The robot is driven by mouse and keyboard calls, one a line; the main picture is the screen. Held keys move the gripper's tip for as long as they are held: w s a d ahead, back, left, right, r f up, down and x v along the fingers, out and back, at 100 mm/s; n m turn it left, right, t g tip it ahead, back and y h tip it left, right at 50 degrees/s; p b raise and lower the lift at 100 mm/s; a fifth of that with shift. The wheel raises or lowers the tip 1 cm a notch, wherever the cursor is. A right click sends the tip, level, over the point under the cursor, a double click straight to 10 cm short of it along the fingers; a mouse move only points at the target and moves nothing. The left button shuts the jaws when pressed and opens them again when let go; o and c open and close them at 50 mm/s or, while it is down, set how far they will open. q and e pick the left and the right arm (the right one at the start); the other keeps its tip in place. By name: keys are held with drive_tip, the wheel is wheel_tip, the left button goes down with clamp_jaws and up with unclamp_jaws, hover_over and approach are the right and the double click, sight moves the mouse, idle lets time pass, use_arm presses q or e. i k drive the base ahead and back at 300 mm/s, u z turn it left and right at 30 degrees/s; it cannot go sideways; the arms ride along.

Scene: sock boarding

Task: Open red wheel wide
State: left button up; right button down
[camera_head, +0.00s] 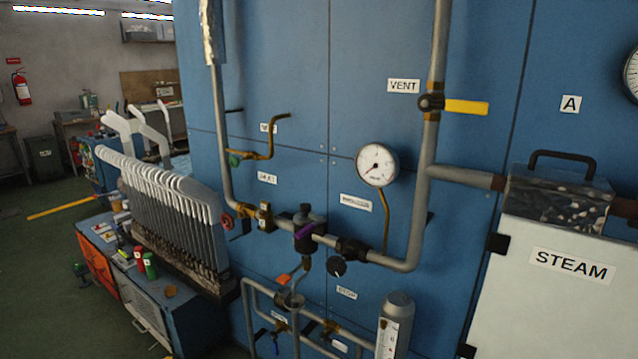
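The red wheel (227,220) is a small handwheel at the left end of a brass valve (248,218) on the lower horizontal pipe. It sits left of the pipe's dark fitting, in front of the blue panel (290,60). It is seen at a slant and small, so I cannot tell how far it is turned. Neither of my grippers shows in the head view, and nothing is seen touching the wheel.
A rack of sock boards (170,205) stands close on the left. A STEAM box (560,300) stands at right.

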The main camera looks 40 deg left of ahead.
sight(229, 221)
drive_tip(key=u, duration=3.3)
drive_tip(key=i, duration=1.85)
drive_tip(key=z, duration=2.4)
